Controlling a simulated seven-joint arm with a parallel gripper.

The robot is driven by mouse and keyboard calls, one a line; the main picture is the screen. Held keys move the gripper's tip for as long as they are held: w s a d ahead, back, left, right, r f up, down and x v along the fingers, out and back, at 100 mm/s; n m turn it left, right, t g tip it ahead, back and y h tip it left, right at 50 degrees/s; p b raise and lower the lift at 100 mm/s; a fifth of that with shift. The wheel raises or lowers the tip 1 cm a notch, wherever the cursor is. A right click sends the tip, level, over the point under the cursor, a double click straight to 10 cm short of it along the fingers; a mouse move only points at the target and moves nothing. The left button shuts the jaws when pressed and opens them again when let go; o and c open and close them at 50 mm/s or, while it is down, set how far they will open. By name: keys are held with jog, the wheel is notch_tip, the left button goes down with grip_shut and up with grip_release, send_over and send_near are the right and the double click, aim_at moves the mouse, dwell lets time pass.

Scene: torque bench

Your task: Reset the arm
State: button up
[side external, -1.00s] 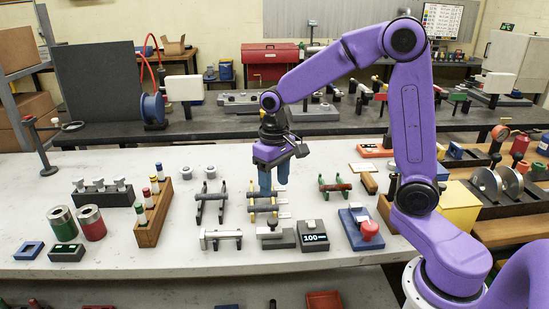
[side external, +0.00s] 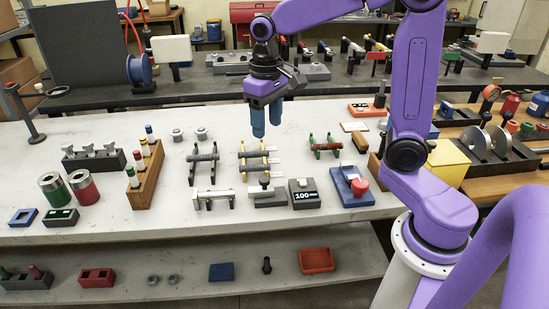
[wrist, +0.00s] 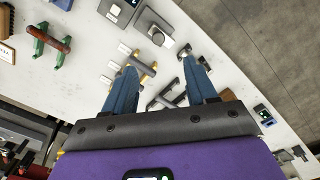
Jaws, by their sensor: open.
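My gripper (side external: 265,134) is in the air above the middle of the white bench (side external: 120,218). Its two blue fingers point down, apart and empty. It is above the rod stand with yellow posts (side external: 258,160), clear of it. In the wrist view the fingers (wrist: 160,66) are spread, with the rod stand (wrist: 146,80) seen between and beyond them. My arm reaches in from the right, its elbow raised.
Near my gripper stand a dark rod stand (side external: 203,168), a silver bar stand (side external: 213,198), a grey block fixture (side external: 267,196), a display reading 100 (side external: 304,195) and a blue base with a red knob (side external: 350,186). A red tray (side external: 317,261) is on the lower shelf.

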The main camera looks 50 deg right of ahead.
jog(key=s+a+f+n, duration=0.1)
jog(key=s+n, duration=0.5)
jog(key=s, duration=0.6)
jog(key=s+a+f+n, duration=0.1)
jog(key=s+f+n, duration=0.3)
jog(key=s, duration=0.7)
jog(key=shift+s+f+n, duration=0.2)
jog(key=shift+s+n, duration=0.15)
jog(key=shift+n, duration=0.55)
